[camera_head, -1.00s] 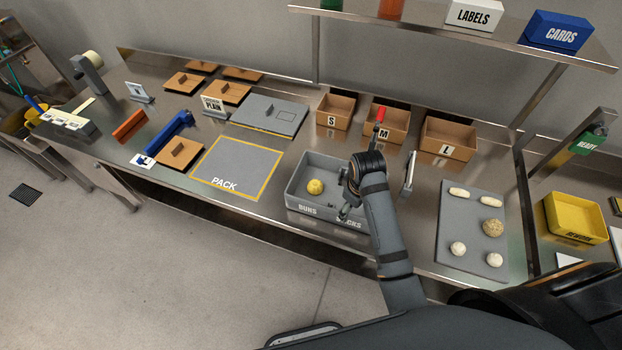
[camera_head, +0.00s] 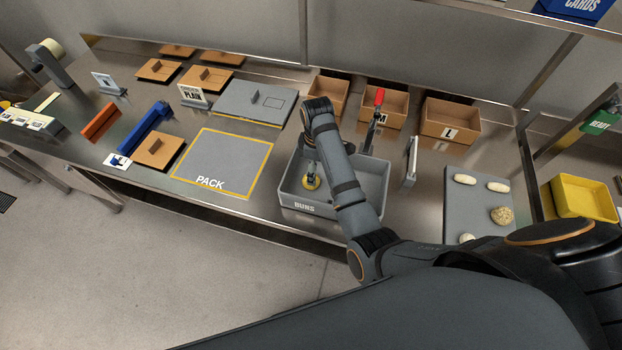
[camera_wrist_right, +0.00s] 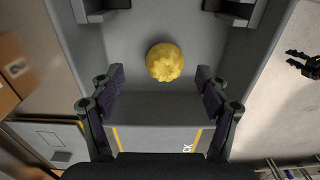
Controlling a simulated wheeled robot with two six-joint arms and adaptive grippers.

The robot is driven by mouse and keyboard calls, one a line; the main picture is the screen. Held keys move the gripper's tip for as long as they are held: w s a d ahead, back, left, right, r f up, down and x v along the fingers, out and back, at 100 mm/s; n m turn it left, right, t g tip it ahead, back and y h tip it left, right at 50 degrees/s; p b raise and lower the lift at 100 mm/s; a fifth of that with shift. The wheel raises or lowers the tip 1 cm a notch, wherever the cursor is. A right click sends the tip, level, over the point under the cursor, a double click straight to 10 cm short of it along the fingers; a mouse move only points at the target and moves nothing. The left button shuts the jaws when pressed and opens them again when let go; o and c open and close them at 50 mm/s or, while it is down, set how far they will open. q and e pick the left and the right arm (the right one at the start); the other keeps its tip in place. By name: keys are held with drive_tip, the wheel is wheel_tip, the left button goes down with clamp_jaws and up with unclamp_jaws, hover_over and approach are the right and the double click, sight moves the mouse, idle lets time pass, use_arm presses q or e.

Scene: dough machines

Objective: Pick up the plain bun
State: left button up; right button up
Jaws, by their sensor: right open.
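A round yellow bun (camera_head: 311,183) with a lumpy top lies in the grey bin (camera_head: 290,198) marked BUNS. My right gripper (camera_head: 311,170) reaches down into the bin over this bun, and its wrist partly hides it. In the right wrist view the bun (camera_wrist_right: 165,62) lies ahead of the fingertips, centred between the two spread, empty fingers (camera_wrist_right: 160,80). Whether they touch it is unclear. A small dark two-pronged shape at the right edge of the wrist view, over the floor, looks like my left gripper (camera_wrist_right: 305,65); its opening is too small to judge.
A grey board (camera_head: 465,205) at the right bears pale long rolls (camera_head: 465,179), a speckled round bun (camera_head: 502,216) and a pale bun (camera_head: 467,238). The bin's walls surround my gripper. The PACK mat (camera_head: 230,160) is clear.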

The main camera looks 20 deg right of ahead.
drive_tip(key=shift+w+f, duration=0.1)
drive_tip(key=shift+f, duration=0.05)
drive_tip(key=shift+s+a+f+p, duration=0.2)
drive_tip(key=shift+f+p, duration=0.2)
drive_tip(key=shift+f, duration=0.15)
drive_tip(key=shift+s+a+f+p, duration=0.1)
drive_tip(key=shift+a+f+p, duration=0.1)
drive_tip(key=shift+f+p, duration=0.25)
wheel_tip(320, 180, down, 2)
drive_tip(key=shift+f, duration=0.2)
use_arm(q)
drive_tip(key=shift+w+a+r, duration=0.25)
drive_tip(key=shift+w+r, duration=0.6)
use_arm(e)
drive_tip(key=shift+w+f, duration=0.1)
drive_tip(key=shift+f, duration=0.2)
use_arm(q)
drive_tip(key=shift+s, duration=0.1)
use_arm(e)
drive_tip(key=c, duration=1.3)
use_arm(q)
drive_tip(key=shift+r, duration=0.15)
use_arm(e)
drive_tip(key=shift+r, duration=0.2)
